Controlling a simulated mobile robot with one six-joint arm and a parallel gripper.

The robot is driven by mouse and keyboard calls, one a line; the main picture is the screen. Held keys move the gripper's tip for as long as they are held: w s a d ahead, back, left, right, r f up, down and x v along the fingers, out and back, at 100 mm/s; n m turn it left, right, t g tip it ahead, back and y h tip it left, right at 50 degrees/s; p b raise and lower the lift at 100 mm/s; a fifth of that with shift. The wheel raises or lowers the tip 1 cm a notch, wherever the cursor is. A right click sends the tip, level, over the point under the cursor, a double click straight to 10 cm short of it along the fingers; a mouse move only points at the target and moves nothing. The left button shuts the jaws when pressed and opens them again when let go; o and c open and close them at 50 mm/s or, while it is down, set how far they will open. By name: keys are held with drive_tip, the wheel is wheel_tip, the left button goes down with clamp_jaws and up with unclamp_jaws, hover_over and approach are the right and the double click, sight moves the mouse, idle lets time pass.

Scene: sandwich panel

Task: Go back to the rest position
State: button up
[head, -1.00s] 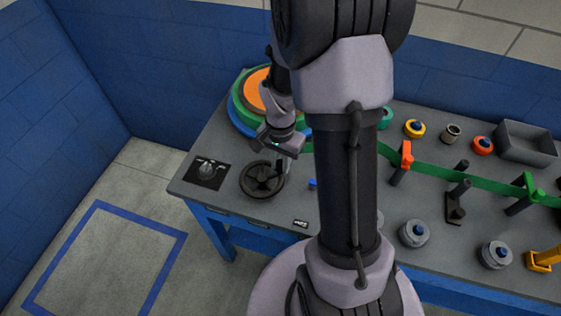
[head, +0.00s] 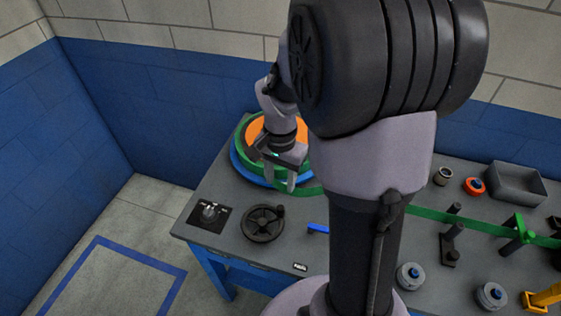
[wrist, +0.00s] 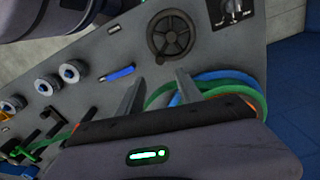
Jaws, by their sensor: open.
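My gripper (head: 283,172) is open and empty. In the head view it hangs in front of the stacked orange, green and blue discs (head: 240,158) at the back left of the table, above the table top. In the wrist view its two fingers (wrist: 158,98) stand apart with nothing between them. A black handwheel (head: 263,223) lies on the table in front of the gripper, clear of it; it also shows in the wrist view (wrist: 171,37). My upper arm hides the middle of the table in the head view.
A black knob panel (head: 209,215) sits at the table's left corner. A blue handle (head: 318,229) is right of the wheel. A green band (head: 470,226), posts, grey knobs and a grey bin (head: 515,183) fill the right side. Blue walls (head: 150,105) stand behind and left.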

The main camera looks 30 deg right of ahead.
wheel_tip(320, 180, up, 4)
drive_tip(key=shift+f+p, duration=0.1)
drive_tip(key=shift+p, duration=0.25)
drive_tip(key=s+a+r+n+t+y+b, duration=0.1)
drive_tip(key=s+a+r+n+t+b, duration=0.1)
drive_tip(key=s+a, duration=0.4)
drive_tip(key=s+a+r+n+t+y+b, duration=0.1)
drive_tip(key=s+a+r+n+t+b, duration=0.1)
drive_tip(key=s+a+n+b, duration=0.4)
drive_tip(key=a+t, duration=0.1)
drive_tip(key=a, duration=0.4)
drive_tip(key=shift+t, duration=0.4)
drive_tip(key=shift+r, duration=0.1)
